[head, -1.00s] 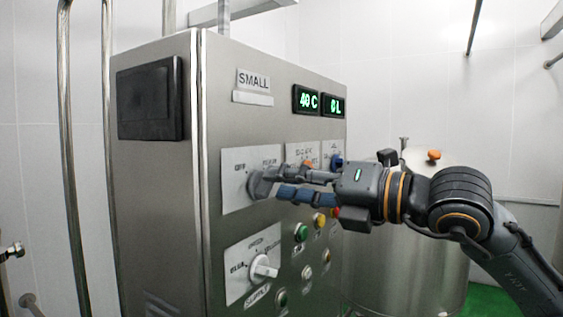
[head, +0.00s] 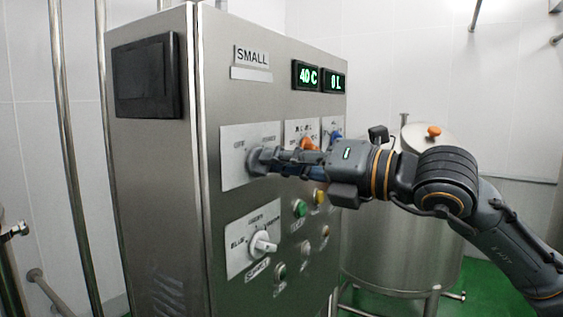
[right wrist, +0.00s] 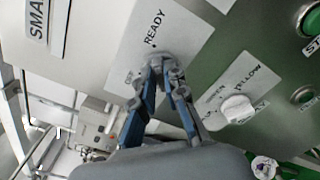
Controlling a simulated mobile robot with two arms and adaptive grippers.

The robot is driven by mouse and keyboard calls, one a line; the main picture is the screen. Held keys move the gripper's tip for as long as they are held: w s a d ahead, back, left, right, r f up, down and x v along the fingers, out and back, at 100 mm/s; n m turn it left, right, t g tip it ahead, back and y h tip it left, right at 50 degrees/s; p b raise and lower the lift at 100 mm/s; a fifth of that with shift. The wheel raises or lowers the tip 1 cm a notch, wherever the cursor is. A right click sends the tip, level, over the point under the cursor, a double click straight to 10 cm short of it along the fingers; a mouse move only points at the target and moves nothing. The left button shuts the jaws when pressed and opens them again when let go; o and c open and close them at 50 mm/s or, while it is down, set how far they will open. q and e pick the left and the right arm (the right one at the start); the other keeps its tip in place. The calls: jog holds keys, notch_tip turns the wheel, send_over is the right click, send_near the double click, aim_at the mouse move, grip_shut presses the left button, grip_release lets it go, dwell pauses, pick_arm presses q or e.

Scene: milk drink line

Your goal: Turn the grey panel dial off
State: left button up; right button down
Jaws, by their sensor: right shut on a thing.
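The grey dial (head: 254,161) sits on the upper left plate of the steel panel, under the SMALL label. Its plate (head: 234,177) carries OFF at the left and READY at the right. My right gripper (head: 267,161) reaches in from the right and is shut on the dial. The right wrist view also shows the gripper (right wrist: 160,70) with its blue-backed fingers on the dial (right wrist: 150,58). The fingers cover much of the dial, so I cannot tell where it points. My left gripper is not in view.
Below is a white selector dial (head: 262,244) on its own plate. An orange knob (head: 308,143) and a blue knob (head: 337,134) sit close by my right fingers. Green (head: 300,208) and yellow buttons lie beneath. A steel tank (head: 400,250) stands behind my arm.

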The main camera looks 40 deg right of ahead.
jog(key=shift+n, duration=0.3)
jog(key=n, duration=1.1)
jog(key=n+b, duration=0.1)
jog(key=n, duration=0.5)
jog(key=shift+s+a, duration=0.15)
jog(key=shift+a, duration=0.2)
jog(key=shift+n, duration=0.3)
jog(key=c, duration=1.4)
grip_release()
jog(key=shift+s, duration=0.1)
